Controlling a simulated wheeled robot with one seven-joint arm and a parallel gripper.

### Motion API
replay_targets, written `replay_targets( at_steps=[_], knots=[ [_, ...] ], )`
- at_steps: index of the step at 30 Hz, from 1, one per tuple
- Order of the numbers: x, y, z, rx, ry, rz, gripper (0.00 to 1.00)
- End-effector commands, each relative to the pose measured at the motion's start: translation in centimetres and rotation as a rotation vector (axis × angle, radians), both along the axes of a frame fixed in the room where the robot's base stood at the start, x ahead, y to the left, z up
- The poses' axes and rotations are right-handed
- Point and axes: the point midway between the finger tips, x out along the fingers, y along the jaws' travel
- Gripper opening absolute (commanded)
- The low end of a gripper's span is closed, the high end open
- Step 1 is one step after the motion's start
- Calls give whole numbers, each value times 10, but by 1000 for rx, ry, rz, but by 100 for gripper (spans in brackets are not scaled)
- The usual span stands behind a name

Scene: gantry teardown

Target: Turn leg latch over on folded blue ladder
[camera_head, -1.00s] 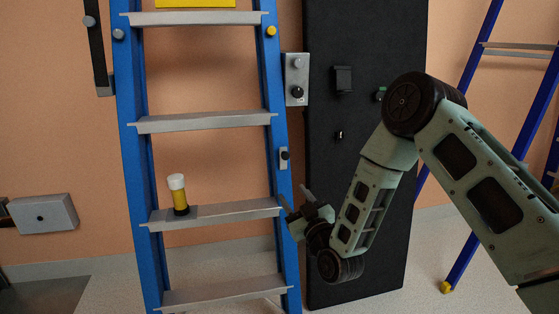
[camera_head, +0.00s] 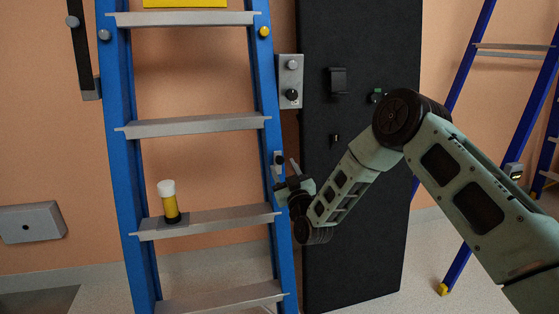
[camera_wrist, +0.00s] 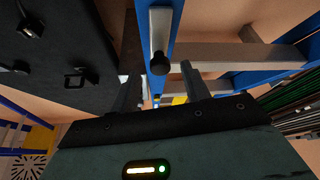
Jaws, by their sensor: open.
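The blue ladder (camera_head: 122,160) stands upright against the wall with grey steps. The leg latch (camera_head: 279,158), a small grey plate with a black knob, sits on its right rail. In the wrist view the latch plate (camera_wrist: 160,28) is on the blue rail and its black knob (camera_wrist: 160,64) lies just beyond and between my fingers. My gripper (camera_head: 287,176) is open and empty, just below the latch in the head view. In the wrist view my gripper (camera_wrist: 161,82) has one finger on each side of the knob, with no clear contact.
A tall black panel (camera_head: 352,220) stands right of the ladder, with small fittings. A grey plate with knobs (camera_head: 289,82) is above the latch. A yellow cylinder with a white cap (camera_head: 171,202) stands on a step. Another blue ladder (camera_head: 455,265) is at the far right.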

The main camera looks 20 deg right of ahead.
Motion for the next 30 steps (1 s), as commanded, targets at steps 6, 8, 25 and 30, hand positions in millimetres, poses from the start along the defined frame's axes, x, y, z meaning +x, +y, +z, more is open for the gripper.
replay_targets(
  at_steps=[6, 8, 25, 30],
  knots=[
    [30, 3, 12, 1, -1, 0, 46],
    [35, 4, 14, 1, -1, 1, 46],
    [42, 5, 16, 1, 1, 1, 2],
    [41, 5, 16, -3, 1, 1, 0]
  ],
)
